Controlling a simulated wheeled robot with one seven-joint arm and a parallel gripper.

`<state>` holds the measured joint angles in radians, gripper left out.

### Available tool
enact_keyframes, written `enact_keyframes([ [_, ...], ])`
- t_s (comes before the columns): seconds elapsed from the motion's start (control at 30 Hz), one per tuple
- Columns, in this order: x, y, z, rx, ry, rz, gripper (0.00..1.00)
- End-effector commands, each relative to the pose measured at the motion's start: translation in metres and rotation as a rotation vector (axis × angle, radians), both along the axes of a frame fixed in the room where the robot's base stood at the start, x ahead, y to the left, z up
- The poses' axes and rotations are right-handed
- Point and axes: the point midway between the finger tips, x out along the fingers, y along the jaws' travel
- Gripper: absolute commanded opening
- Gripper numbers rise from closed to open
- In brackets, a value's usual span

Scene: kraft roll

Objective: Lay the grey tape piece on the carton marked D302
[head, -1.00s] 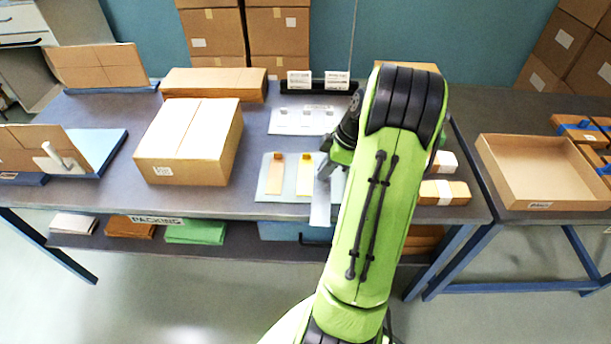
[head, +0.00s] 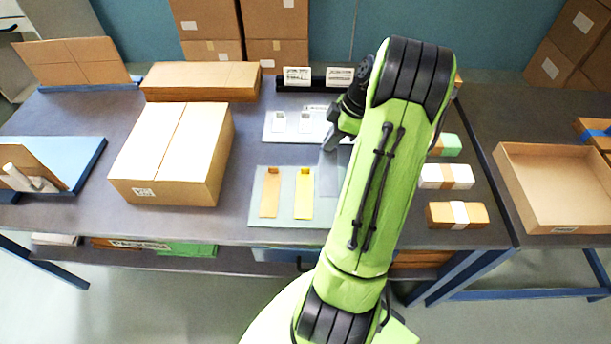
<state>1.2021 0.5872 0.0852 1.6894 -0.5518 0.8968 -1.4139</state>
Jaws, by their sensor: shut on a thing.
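The grey tape piece (head: 328,174) hangs as a flat strip below my gripper (head: 332,144), partly behind my green arm. My gripper is shut on its upper end, above the right side of the pale tape board (head: 283,215). A tan strip (head: 270,194) and a yellow strip (head: 304,194) lie on that board. A closed brown carton (head: 165,150) stands left of the board, a clear way from my gripper. It bears a small white label on its front, too small to read, so I cannot confirm D302.
Behind the board lies a pale plate (head: 290,127) with small white labels. Wrapped bundles (head: 446,177) lie right of my arm. An open box (head: 550,185) is on the right table. Bare tabletop separates carton and board.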

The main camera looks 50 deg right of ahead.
Motion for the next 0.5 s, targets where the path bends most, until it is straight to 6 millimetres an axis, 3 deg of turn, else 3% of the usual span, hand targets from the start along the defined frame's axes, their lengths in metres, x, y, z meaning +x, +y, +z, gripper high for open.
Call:
enact_keyframes([
  [0.5, 0.0, 0.001, -0.096, 0.004, 0.001, 0.001, 0.0],
])
